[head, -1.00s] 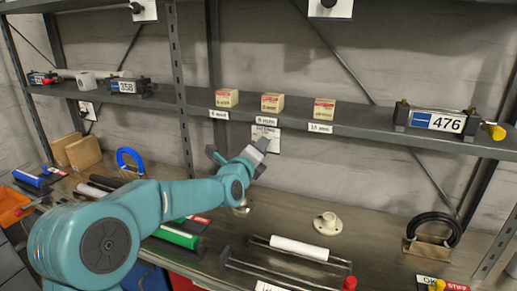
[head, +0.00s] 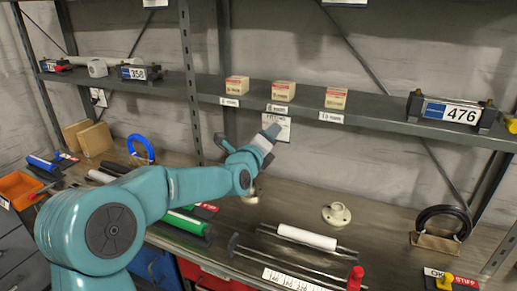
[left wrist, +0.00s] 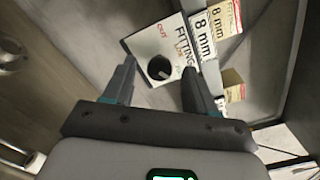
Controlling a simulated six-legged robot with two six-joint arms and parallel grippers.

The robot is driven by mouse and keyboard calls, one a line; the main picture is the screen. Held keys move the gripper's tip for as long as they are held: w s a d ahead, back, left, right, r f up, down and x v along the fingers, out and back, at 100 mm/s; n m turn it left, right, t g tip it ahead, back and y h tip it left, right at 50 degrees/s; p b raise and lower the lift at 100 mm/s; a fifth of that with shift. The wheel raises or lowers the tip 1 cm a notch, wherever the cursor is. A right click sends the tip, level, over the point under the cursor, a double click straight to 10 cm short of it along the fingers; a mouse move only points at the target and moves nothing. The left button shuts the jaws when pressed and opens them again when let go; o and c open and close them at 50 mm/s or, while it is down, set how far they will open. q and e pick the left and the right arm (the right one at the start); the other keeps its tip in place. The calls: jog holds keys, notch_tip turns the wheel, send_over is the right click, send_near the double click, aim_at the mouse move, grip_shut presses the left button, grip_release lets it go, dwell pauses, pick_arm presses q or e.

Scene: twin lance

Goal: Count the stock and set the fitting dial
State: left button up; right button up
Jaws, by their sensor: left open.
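Three small cartons, the left (head: 237,86), the middle (head: 283,91) and the right (head: 336,98), stand apart on the shelf above white size labels. In the left wrist view, a carton (left wrist: 232,84) and "8 mm" labels (left wrist: 203,36) show at upper right. The fitting dial is a dark round knob (left wrist: 160,68) on a white card (left wrist: 152,41) marked "FITTING"; in the head view the card (head: 281,133) hangs below the shelf, partly behind my gripper. My left gripper (left wrist: 158,78) is open, its fingers either side of the knob in that picture; contact cannot be told. My right gripper is out of view.
The grey shelf (head: 385,113) also carries units marked 358 (head: 138,73) and 476 (head: 450,113).

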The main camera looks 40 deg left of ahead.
pick_arm(q)
jog(key=b+v, duration=0.3)
jog(key=v, duration=1.2)
jog(key=shift+s, duration=0.3)
jog(key=shift+f, duration=0.1)
